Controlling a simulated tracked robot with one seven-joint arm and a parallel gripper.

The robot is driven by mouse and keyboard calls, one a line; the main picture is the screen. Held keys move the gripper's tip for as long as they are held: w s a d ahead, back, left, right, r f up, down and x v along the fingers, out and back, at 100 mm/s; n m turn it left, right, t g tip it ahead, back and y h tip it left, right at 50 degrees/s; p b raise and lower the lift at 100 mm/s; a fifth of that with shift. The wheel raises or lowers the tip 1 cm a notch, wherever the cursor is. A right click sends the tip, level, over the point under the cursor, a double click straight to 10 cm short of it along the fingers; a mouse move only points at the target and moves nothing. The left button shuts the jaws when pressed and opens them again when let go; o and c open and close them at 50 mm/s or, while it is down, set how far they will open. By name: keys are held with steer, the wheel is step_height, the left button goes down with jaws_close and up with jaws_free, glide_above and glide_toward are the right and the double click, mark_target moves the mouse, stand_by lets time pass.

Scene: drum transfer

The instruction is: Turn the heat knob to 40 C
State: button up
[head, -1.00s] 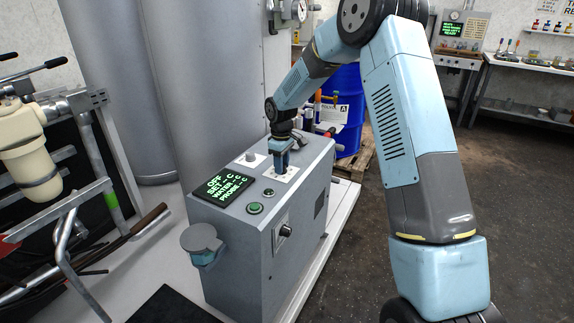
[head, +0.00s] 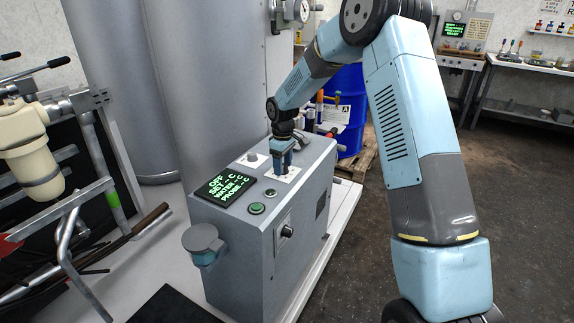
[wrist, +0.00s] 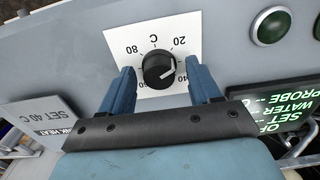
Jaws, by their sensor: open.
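The heat knob (wrist: 158,70) is round and black with a pale pointer line, on a white dial plate (wrist: 112,42) marked 20, 40, 60, 80 and C. In the wrist view its pointer is toward the right, on the side of the 20 and 40 marks. My gripper (wrist: 160,67) is open, its two blue fingers on either side of the knob; gaps show beside it. In the head view my gripper (head: 283,163) points down over the plate and hides the knob. The green display (head: 225,187) reads OFF, with dashes for set, water and probe.
A sign (wrist: 40,118) reads SET 40 C. A large grey tank (head: 195,90) stands behind, a blue drum (head: 350,105) beyond.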

step_height(320, 180, up, 14)
steer(key=shift+f, duration=0.2)
stand_by(0.5)
